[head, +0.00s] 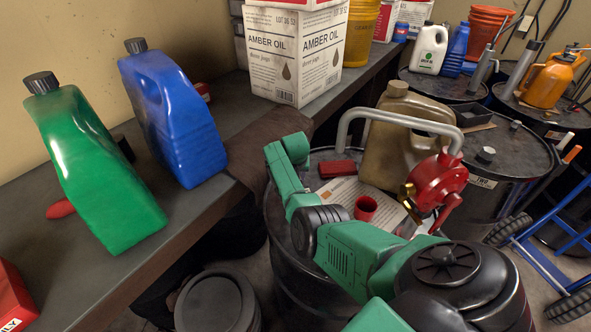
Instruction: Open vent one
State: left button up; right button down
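A dark drum (293,268) stands in the middle, largely behind my green right arm. On its top are a red open cup-like piece (365,207), a small red block (337,168) and a printed sheet (343,190). A red rotary pump (437,184) with a bent grey pipe (385,112) stands over the drum's right side. I cannot pick out vent one; the arm covers part of the drum top. The drum behind at right is labelled TWO and has a black knob (485,155) on top. No fingers of either gripper show.
A bench (190,215) on the left carries a green jug (92,165), a blue jug (172,118) and an amber oil box (294,52). A tan jug (400,150) stands beside the pump. A blue hand truck (560,240) is at right. A lidded bin (216,303) stands at the front.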

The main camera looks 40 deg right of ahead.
jog(key=shift+s+d+r+n+t+p, duration=0.15)
jog(key=shift+n+p, duration=0.15)
jog(key=shift+n, duration=0.2)
jog(key=shift+w+r+n+t+p, duration=0.15)
jog(key=shift+n+p, duration=0.15)
jog(key=shift+n, duration=0.2)
jog(key=shift+s+f+n+y+p, duration=0.1)
jog(key=shift+f+n+y+p, duration=0.15)
jog(key=shift+n+y, duration=0.5)
jog(key=n, duration=0.3)
jog(key=shift+d+f+t+y, duration=0.1)
jog(key=shift+t+y, duration=0.2)
jog(key=shift+y, duration=0.05)
jog(key=shift+d+f+n+y+b, duration=0.1)
jog(key=shift+n+y+b, duration=0.2)
jog(key=shift+n+b, duration=0.4)
jog(key=shift+n+y+b, duration=0.4)
jog(key=shift+n+b, duration=0.1)
jog(key=shift+n, duration=0.45)
pick_arm(q)
jog(key=shift+f+b, duration=1.2)
pick_arm(e)
jog(key=shift+n+y, duration=0.5)
jog(key=shift+n, duration=0.8)
jog(key=shift+c, duration=2)
grip_release()
